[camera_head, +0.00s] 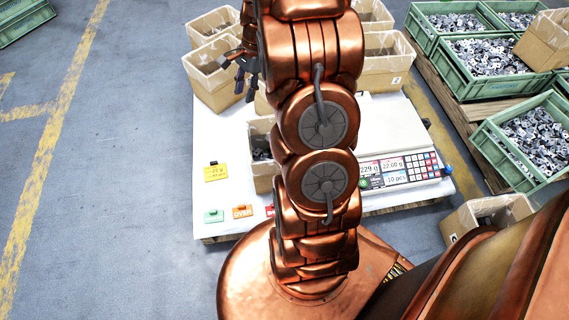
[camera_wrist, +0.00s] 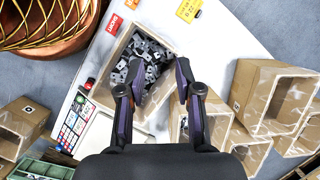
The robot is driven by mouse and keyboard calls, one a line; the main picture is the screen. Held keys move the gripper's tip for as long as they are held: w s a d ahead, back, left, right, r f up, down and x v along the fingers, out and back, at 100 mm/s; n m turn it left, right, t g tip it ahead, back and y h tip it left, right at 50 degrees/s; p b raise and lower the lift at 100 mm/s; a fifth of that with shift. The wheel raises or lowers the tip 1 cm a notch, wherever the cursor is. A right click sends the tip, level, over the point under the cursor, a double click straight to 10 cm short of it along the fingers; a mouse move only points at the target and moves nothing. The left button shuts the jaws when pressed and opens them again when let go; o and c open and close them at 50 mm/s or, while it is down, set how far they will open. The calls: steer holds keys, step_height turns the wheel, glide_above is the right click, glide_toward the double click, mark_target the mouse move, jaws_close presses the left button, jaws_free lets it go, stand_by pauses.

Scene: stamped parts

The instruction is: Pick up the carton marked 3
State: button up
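Several brown cartons are in view, but no 3 can be read on any of them. An open empty-looking carton (camera_head: 209,87) stands at the table's back left, and it also shows in the wrist view (camera_wrist: 250,85). A carton of grey metal parts (camera_head: 262,178) is partly hidden behind my arm; in the wrist view it (camera_wrist: 109,87) lies below and ahead of my fingers. A carton (camera_head: 385,78) with a small unreadable mark stands at the back right. My gripper (camera_wrist: 159,68) is open and empty, its dark fingers apart; it shows in the head view (camera_head: 240,66) too.
A white table (camera_head: 228,140) holds a scale (camera_head: 395,125) with a lit display and coloured cards. Green crates of parts (camera_head: 530,140) stand on a pallet at the right. Another carton (camera_head: 465,222) stands low at the right.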

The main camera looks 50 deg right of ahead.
steer(key=w+d+f+m+t+b, duration=0.1)
steer(key=d+f+m+b, duration=0.35)
steer(key=d+f, duration=0.5)
steer(key=d+f+m+t+b, duration=0.1)
steer(key=d+f+m+b, duration=0.35)
steer(key=f, duration=0.85)
step_height(320, 180, down, 7)
steer(key=w+d+n+b, duration=0.1)
steer(key=b, duration=0.2)
steer(key=shift+w+b, duration=0.35)
steer(key=shift+b, duration=0.05)
steer(key=shift+d+f+p, duration=0.1)
steer(key=shift+f+p, duration=0.25)
steer(key=shift+p, duration=0.25)
steer(key=shift+c, duration=0.2)
jaws_close()
